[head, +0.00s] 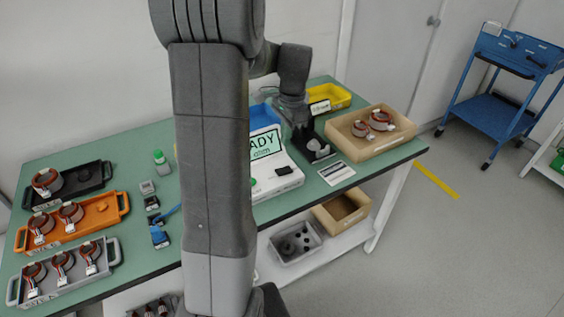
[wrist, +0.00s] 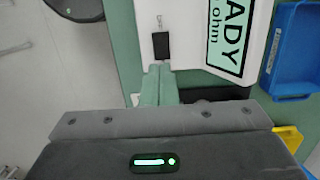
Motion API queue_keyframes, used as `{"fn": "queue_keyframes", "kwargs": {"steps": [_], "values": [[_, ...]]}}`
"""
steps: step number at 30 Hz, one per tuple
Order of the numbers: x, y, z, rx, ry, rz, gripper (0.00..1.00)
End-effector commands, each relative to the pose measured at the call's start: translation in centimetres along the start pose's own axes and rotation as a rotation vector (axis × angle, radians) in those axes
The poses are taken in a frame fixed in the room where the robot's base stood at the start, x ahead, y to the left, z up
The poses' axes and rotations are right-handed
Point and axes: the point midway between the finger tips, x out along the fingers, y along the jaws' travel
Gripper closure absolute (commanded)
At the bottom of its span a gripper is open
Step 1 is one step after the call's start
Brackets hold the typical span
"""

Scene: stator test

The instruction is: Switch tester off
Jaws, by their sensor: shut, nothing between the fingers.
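The white tester (head: 276,183) stands near the table's front edge, partly hidden behind my arm. Its raised screen (head: 265,143) shows dark "READY" and "ohm" lettering on pale green, partly cut off. Contact cannot be told. In the head view the fingertips are hard to make out.
A black fixture (head: 315,152) stands right of the tester. A cardboard tray (head: 344,145) holds copper-wound stators. Blue (wrist: 291,55) and yellow (head: 336,95) bins stand behind. Black, orange (head: 85,226) and grey trays with stators fill the table's left end.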

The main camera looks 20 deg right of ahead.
Motion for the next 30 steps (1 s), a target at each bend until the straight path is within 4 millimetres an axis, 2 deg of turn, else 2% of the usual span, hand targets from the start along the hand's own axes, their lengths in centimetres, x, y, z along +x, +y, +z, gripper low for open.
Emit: {"fn": "queue_keyframes", "kwargs": {"steps": [6, 13, 18, 30], "values": [[4.9, 0.1, 0.1, 0.000, -0.003, 0.004, 1.00], [8.5, 0.1, 0.1, 0.000, -0.002, 0.004, 1.00], [9.8, 0.0, 0.0, 0.000, 0.000, 0.001, 1.00], [10.2, 0.0, 0.0, -0.001, 0.001, 0.000, 1.00]]}}
